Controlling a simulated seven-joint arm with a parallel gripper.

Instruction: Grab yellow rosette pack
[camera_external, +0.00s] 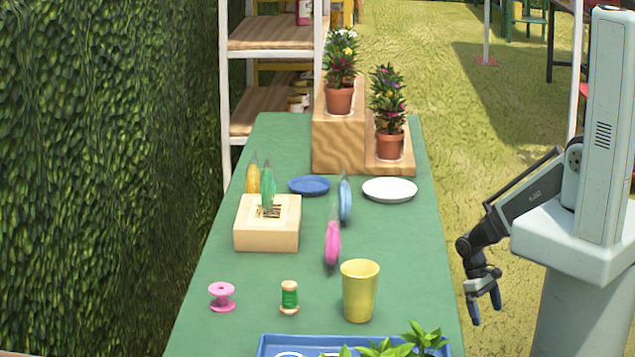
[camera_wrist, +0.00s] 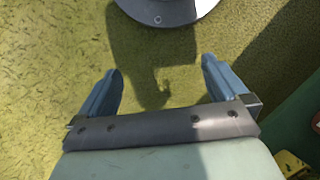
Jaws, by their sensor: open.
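The yellow rosette pack (camera_external: 252,179) stands upright at the back left of a light wooden block (camera_external: 268,234) on the green table, in the external view. A green rosette pack (camera_external: 268,187) stands in the block just in front and partly overlaps it. My gripper (camera_external: 485,308) hangs off the table's right side, fingers down, far from the packs. In the wrist view my gripper (camera_wrist: 163,85) is open, with only grass between the blue fingers.
A blue rosette pack (camera_external: 345,200) and a pink one (camera_external: 333,243) stand right of the block. A blue plate (camera_external: 309,186), white plate (camera_external: 390,189), yellow cup (camera_external: 360,291), spools and a blue tray (camera_external: 268,345) share the table. Potted flowers stand on a wooden step (camera_external: 338,140) behind.

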